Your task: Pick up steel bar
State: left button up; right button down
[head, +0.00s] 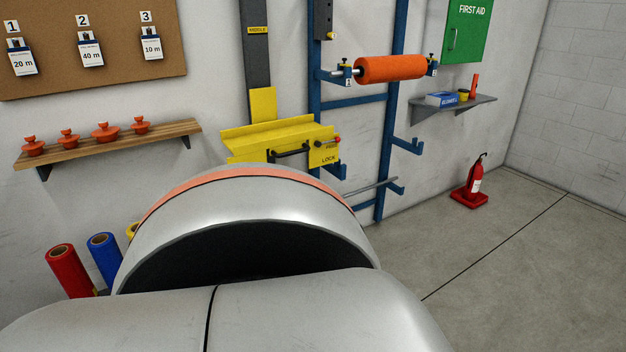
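A thin grey steel bar (370,187) rests near a low hook of the blue rack (385,160), in the middle of the head view. Its left part is hidden behind a large silver link of my own arm. Higher on the rack, an orange roll (390,68) sits on a metal bar whose end (337,74) shows at the roll's left. Neither of my grippers is in view, so I cannot see what they hold.
A yellow bracket (270,135) with a lever stands left of the rack. A wooden shelf (110,143) holds several orange knobs. A grey shelf (455,108) and a red fire extinguisher (474,180) are on the right.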

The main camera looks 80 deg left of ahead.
aim_at(352, 194)
jog(key=u, duration=1.6)
jog(key=i+j+u, duration=0.3)
jog(key=i, duration=0.2)
jog(key=i+u, duration=0.25)
jog(key=i, duration=0.2)
jog(key=i+j, duration=0.15)
jog(key=i, duration=0.3)
